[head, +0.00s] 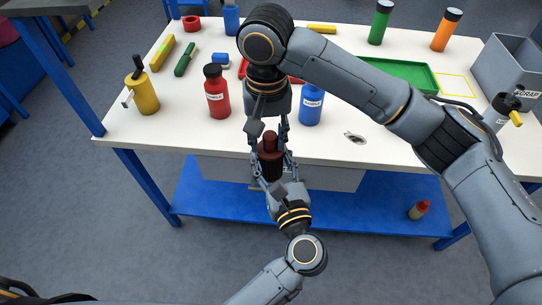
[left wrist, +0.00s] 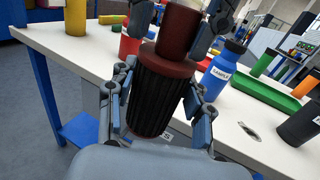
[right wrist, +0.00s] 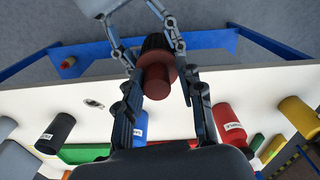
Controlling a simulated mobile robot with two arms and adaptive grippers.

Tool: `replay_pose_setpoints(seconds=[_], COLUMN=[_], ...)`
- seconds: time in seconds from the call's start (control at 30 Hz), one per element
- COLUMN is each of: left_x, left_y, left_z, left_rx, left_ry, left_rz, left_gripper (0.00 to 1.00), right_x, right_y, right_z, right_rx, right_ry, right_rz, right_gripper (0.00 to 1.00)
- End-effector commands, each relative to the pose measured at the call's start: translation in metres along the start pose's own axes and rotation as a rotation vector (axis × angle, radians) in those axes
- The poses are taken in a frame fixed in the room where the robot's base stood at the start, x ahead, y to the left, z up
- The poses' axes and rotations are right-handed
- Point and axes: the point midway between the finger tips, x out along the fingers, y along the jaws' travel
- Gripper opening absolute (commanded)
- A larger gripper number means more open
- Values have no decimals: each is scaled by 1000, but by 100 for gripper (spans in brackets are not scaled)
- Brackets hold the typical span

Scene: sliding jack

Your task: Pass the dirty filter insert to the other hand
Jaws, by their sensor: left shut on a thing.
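The dirty filter insert (left wrist: 158,98) has a black ribbed body, a dark red collar and a dark red knob on top. My left gripper (left wrist: 157,108) is shut on its ribbed body from below and holds it upright in front of the table edge. In the head view the insert (head: 270,145) is partly hidden by both grippers. My right gripper (right wrist: 160,92) comes down from above, open, with its fingers on either side of the knob (right wrist: 157,82). Gaps show between these fingers and the knob.
The white table (head: 385,148) lies just behind the grippers. A red bottle (head: 216,95) and a blue bottle (head: 311,105) stand near its front edge. A yellow canister (head: 143,95) is at left, a green tray (head: 405,73) and a grey scrap bin (head: 505,65) at right.

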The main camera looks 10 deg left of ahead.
Motion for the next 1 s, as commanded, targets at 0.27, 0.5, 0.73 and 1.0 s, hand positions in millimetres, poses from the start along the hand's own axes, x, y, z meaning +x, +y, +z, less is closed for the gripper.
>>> replay_pose_setpoints(seconds=[0.27,0.5,0.73,1.0], left_x=[0,0,0,0], left_y=[-2,-1,-1,-1], left_z=[1,1,0,0], left_rx=[0,0,0,0], left_ry=[-1,-1,-1,-1], left_rz=[-4,-2,-2,-1], left_gripper=[18,18,18,18], right_x=[0,-12,-59,-106], right_y=[-2,-2,-2,-2], right_z=[1,0,0,0], right_rx=[-5,-3,-3,-4], right_ry=[-1,2,5,2], right_rz=[-4,-3,-2,-2], right_gripper=[53,53,53,53])
